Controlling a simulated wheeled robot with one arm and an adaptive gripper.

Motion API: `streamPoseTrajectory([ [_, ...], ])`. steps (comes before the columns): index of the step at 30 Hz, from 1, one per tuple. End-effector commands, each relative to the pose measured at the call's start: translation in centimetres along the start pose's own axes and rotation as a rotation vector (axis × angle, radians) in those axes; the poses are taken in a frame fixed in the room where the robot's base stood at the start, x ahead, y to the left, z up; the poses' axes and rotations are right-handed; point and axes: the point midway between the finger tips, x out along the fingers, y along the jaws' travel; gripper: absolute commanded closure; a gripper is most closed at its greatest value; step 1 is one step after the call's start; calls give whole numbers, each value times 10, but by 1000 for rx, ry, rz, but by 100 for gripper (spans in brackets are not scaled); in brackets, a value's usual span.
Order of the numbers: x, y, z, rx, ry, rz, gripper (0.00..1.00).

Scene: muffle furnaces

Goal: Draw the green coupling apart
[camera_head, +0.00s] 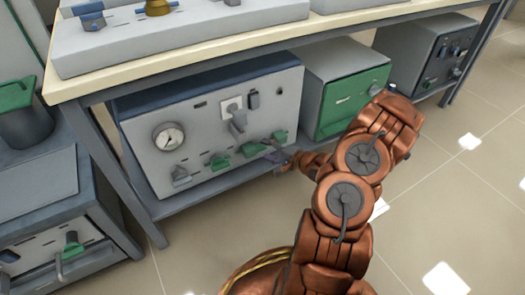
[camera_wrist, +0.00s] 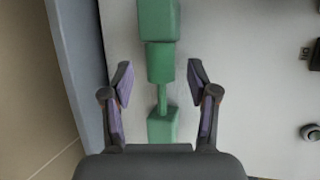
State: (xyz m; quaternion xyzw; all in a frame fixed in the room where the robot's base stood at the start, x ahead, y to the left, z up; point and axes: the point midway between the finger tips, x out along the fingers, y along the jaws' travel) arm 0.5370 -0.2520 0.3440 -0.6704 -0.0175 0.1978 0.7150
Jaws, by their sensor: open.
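The green coupling (camera_wrist: 160,62) shows in the wrist view as a block at the top, a shorter section below it, a thin neck, and another block at the bottom. My gripper (camera_wrist: 160,78) is open, with one purple-padded finger on each side of the coupling and a visible gap to both. In the head view my gripper (camera_head: 272,157) is at the lower right of the grey front panel, by the green coupling (camera_head: 250,149). The fingertips are small and partly hidden there.
The coupling is on the front of a grey unit (camera_head: 150,185) with a dial gauge (camera_head: 168,137), on a shelf under a bench (camera_head: 180,68). Another green fitting (camera_head: 218,161) is to its left. A green-fronted box (camera_head: 340,105) stands to the right. Tiled floor is clear at right.

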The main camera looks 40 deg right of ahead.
Motion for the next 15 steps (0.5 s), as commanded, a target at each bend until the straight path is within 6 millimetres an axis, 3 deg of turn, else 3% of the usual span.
streamPoseTrajectory([
  [6,20,1,0,-2,0,-1,41],
  [15,28,0,-1,-1,2,-1,41],
])
